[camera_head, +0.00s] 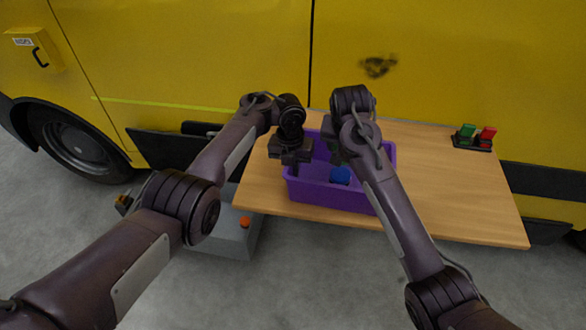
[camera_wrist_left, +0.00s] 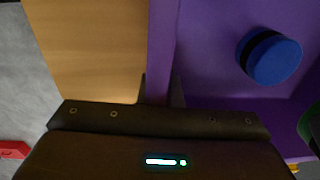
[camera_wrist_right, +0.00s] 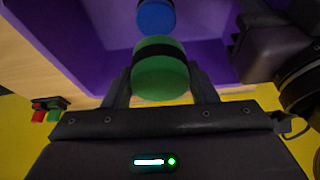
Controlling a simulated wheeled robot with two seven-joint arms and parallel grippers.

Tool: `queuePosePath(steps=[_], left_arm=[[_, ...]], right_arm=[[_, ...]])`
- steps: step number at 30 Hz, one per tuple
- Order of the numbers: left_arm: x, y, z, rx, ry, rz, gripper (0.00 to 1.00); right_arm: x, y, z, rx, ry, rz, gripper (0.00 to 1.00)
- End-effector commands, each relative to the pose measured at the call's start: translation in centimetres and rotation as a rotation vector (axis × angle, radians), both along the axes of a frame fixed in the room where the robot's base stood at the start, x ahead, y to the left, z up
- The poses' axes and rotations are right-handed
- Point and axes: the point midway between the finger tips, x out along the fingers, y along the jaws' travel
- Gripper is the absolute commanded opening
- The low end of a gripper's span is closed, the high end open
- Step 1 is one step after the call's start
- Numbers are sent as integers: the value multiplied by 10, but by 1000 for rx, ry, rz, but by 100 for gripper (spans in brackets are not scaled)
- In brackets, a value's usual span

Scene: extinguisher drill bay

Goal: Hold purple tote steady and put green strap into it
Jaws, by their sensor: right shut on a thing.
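The purple tote (camera_head: 330,193) stands on the wooden table. My left gripper (camera_head: 290,168) is at its left wall; in the left wrist view its fingers (camera_wrist_left: 161,92) sit close on both sides of the wall (camera_wrist_left: 162,45). The green strap (camera_wrist_right: 160,78), a short roll with a black band, is between the fingers of my right gripper (camera_wrist_right: 160,90). My right gripper is over the tote's far part, and the strap appears above the tote. In the head view the right forearm hides most of the strap and some of the tote.
A blue roll with a black band (camera_head: 340,175) lies inside the tote. A black holder with a green and a red piece (camera_head: 472,145) is at the table's back right. The table (camera_head: 440,190) is bare right of the tote. A yellow vehicle (camera_head: 450,70) stands behind.

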Motion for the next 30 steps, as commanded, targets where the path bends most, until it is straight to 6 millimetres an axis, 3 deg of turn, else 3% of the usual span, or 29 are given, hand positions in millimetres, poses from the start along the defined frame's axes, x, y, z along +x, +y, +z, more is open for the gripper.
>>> queuePosePath(steps=[18,29,30], left_arm=[[0,0,1,0,-1,-2,0],[0,0,1,0,-1,-2,0],[0,0,1,0,-1,-2,0]], right_arm=[[0,0,-42,1,0,0,23],[0,0,-47,1,-1,0,23],[0,0,-47,1,-1,0,53]])
